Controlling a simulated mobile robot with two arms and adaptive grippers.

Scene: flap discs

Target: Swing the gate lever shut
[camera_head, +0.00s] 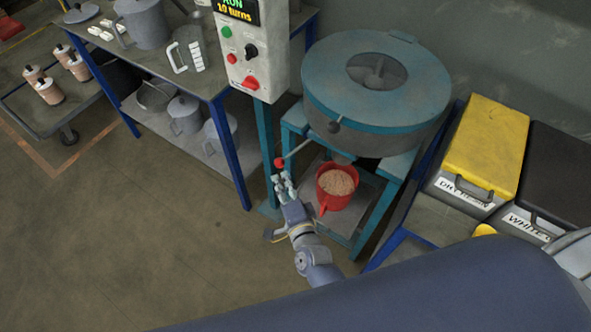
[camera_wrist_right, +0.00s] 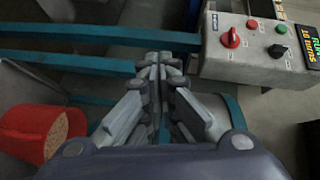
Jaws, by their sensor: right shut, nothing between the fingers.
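The gate lever (camera_head: 297,151) is a thin rod with a red ball knob (camera_head: 280,162), sticking out to the lower left from beneath the round blue machine (camera_head: 318,86). My right gripper (camera_head: 283,185) is just below the knob in the head view, very close to it; I cannot tell whether it touches. Its fingers are together and empty. In the wrist view the shut fingers (camera_wrist_right: 160,62) point away from the camera, and I cannot make out the lever. A red jug (camera_head: 323,198) of brown grains stands under the machine. My left gripper is not in view.
A control box (camera_head: 250,65) on a blue post stands left of the machine; it also shows in the wrist view (camera_wrist_right: 258,62). A bench (camera_head: 195,82) with jugs is at left. Yellow (camera_head: 487,145) and black bins stand at right.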

